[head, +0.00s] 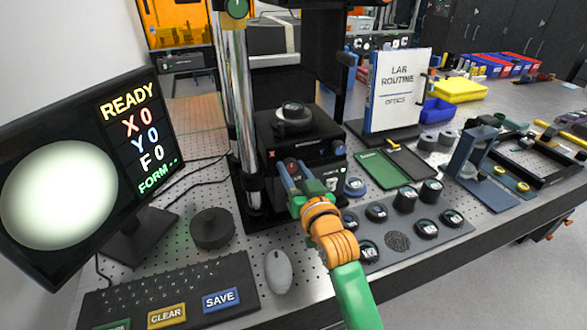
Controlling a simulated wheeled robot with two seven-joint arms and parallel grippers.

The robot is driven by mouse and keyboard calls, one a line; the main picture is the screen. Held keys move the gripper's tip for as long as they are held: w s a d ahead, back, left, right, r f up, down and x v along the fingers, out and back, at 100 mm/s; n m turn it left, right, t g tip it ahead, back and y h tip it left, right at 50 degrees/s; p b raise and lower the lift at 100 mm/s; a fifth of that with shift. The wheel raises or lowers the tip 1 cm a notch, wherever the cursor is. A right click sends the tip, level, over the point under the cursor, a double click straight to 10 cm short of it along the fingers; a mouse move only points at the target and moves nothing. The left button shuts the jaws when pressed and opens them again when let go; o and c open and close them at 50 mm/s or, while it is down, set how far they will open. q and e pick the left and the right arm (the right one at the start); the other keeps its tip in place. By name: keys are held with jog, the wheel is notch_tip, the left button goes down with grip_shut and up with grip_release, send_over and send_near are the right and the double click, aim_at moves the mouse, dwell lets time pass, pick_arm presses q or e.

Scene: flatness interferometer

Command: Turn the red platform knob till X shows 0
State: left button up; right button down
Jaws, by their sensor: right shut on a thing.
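The red platform knob (293,168) is on the front of the black interferometer base (325,160), mostly hidden by my gripper. My right gripper (291,173) has its blue fingers on either side of the knob and is shut on it. The monitor (128,165) at the left reads READY, X 0, Y 0 and F 0, with FORM and dashes below. Its round picture (60,195) is an even pale white with no fringes. A dark round part (293,118) sits on top of the base. My left gripper is not in view.
A keyboard (165,295), a mouse (278,271) and a dark round weight (211,229) lie at the front left. A grey tray (440,235) with several dark round pieces is right of my arm. A LAB ROUTINE binder (400,90) stands behind a green mat (382,170).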

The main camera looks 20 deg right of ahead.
dwell(0.3)
jog(key=shift+c, duration=2.3)
grip_release()
jog(key=shift+o, duration=0.2)
jog(key=shift+w+f, duration=0.1)
jog(key=shift+w, duration=0.1)
jog(key=shift+s, duration=0.1)
jog(key=s+b, duration=0.1)
jog(key=s, duration=0.6)
jog(key=shift+d, duration=0.1)
